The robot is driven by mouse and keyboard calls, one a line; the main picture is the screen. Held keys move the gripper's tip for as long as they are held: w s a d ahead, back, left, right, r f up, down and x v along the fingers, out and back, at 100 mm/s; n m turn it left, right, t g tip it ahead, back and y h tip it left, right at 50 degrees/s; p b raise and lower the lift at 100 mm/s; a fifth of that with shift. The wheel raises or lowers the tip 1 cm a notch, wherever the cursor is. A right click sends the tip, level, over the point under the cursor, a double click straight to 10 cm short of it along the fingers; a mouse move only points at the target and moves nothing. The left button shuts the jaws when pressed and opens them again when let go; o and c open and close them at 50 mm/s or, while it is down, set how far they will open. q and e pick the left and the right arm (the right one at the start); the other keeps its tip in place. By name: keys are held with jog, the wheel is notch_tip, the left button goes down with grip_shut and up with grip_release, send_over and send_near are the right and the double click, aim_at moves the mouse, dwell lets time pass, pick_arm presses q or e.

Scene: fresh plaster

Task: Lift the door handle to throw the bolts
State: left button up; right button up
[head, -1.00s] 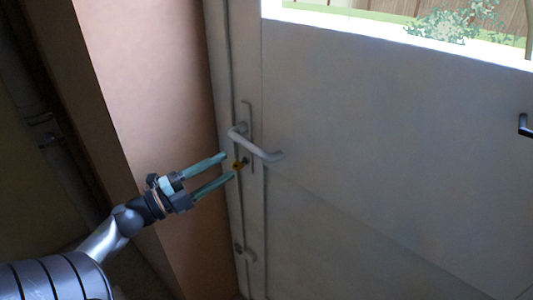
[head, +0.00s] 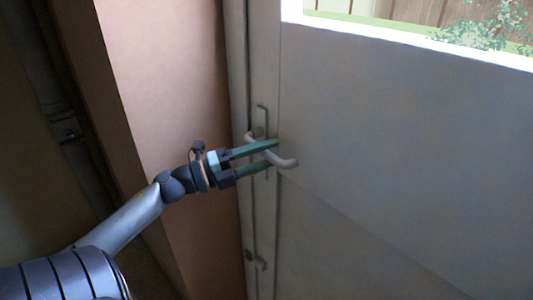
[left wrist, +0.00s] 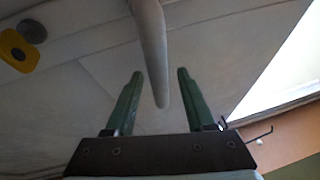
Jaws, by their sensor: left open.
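The pale grey lever handle (head: 287,162) sits on a tall plate (head: 260,117) near the left edge of the white door (head: 400,150). It slopes down to the right. My left gripper (head: 274,153) is open at the handle, with one green finger above the lever and one below. In the left wrist view the lever (left wrist: 153,50) reaches down into the gap between the fingers (left wrist: 160,74), with visible space on both sides. A yellow piece (left wrist: 17,50) hangs by a round lock (left wrist: 33,31) there; my gripper hides it in the head view. My right gripper is out of view.
A small lower fitting (head: 261,262) sits on the door's left edge. A pinkish wall (head: 165,90) stands left of the frame, close to my left arm. A bright window (head: 400,30) fills the upper right. The door's surface right of the handle is clear.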

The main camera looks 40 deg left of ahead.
pick_arm(q)
grip_shut()
dwell(0.4)
dwell(1.0)
